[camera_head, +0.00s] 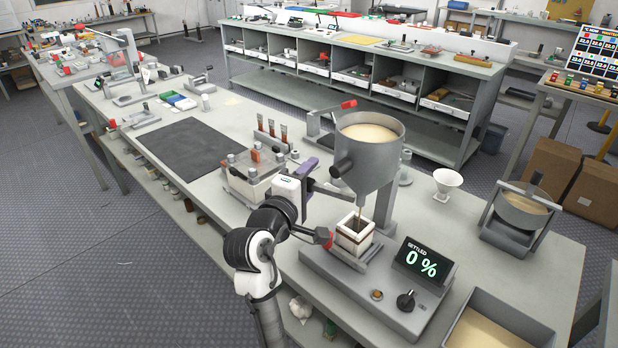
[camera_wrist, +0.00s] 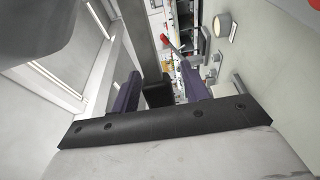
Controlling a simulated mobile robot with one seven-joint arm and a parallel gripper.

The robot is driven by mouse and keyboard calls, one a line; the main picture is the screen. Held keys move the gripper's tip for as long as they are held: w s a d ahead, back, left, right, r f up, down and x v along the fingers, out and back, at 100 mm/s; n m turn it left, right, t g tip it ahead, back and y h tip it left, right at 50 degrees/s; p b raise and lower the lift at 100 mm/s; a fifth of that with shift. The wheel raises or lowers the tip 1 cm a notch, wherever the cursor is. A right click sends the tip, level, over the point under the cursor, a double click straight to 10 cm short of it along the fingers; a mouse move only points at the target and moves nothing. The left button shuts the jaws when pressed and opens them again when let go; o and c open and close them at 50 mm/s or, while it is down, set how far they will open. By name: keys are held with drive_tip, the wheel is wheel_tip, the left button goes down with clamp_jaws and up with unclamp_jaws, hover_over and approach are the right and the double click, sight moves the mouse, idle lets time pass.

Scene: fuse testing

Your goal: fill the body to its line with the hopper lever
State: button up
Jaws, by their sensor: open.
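The grey hopper (camera_head: 368,160), filled with pale grain, stands over the bench. A dark, round-ended handle (camera_head: 341,164), apparently its lever, sticks out on its left side. The white square body (camera_head: 354,234) with brown bands is upright below the hopper's thin outlet; its fill line cannot be made out. The display (camera_head: 424,264) reads "SETTLED 0 %". My gripper (camera_head: 317,178) is open just left of the handle. In the wrist view, its purple fingers (camera_wrist: 160,85) stand apart with a dark block (camera_wrist: 158,94) between them, perhaps the handle; contact cannot be told.
A clamped fixture (camera_head: 246,176) stands close behind my arm. A white funnel (camera_head: 447,181), a pan on a stand (camera_head: 520,212) and a grain tray (camera_head: 492,325) are to the right. A dark mat (camera_head: 190,145) lies clear.

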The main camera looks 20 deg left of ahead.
drive_tip(key=s+a+b, duration=0.2)
drive_tip(key=s, duration=1.1)
drive_tip(key=shift+s+b, duration=0.35)
drive_tip(key=shift+a, duration=0.1)
